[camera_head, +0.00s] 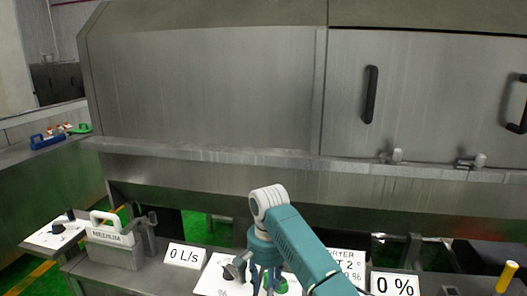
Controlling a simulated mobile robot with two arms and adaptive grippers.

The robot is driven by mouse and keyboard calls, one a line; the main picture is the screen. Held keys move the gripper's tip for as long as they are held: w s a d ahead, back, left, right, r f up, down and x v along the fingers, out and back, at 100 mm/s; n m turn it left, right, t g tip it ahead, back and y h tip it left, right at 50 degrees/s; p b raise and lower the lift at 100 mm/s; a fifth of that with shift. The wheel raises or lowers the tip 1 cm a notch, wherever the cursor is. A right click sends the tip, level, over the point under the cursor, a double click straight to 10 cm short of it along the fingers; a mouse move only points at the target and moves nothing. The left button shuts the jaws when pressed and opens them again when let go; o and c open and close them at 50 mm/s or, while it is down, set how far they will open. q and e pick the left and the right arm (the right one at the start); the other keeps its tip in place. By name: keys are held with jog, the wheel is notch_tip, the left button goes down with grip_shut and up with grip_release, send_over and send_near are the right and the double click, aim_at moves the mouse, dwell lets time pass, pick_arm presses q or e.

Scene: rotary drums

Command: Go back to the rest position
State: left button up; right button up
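A teal arm of mine with a pale grey joint reaches in from the bottom right in the head view. I take it to be my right arm, and its gripper (265,281) points down over the white panel with knobs. The fingers are partly hidden by the arm and cut by the frame's edge, so I cannot tell whether they are open or touch a knob. My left gripper is not in view.
A large steel machine (205,90) with black handles (370,95) fills the back. In front are a grey box with a white handle (110,228), a dark knob (234,270), a "0 L/s" sign (184,256), a "0 %" sign (395,285) and a yellow-handled lever (508,276).

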jog(key=s+d+f+n+t+y, duration=0.1)
jog(key=s+d+f+n+y, duration=0.3)
jog(key=s+f, duration=1.15)
jog(key=s+d+r+n+t+h, duration=0.1)
jog(key=s+d+h, duration=0.1)
jog(key=s+d, duration=0.7)
jog(key=s+d+r+n+t+h, duration=0.1)
jog(key=s+d+t+h, duration=0.1)
jog(key=s+d, duration=0.7)
jog(key=s+a+f+g+b, duration=0.1)
jog(key=s+f+b, duration=0.1)
jog(key=f, duration=1.3)
jog(key=s+a+f+g+b, duration=0.1)
jog(key=s+a+f+b, duration=0.15)
jog(key=f, duration=1.35)
pick_arm(q)
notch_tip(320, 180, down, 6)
jog(key=b, duration=0.1)
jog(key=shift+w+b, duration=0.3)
pick_arm(e)
jog(key=s+d+f, duration=0.2)
jog(key=s+f, duration=0.6)
jog(key=f, duration=0.1)
jog(key=s+d+f+g, duration=0.1)
jog(key=s+d+f, duration=0.1)
jog(key=s+f, duration=0.7)
jog(key=shift+n, duration=0.3)
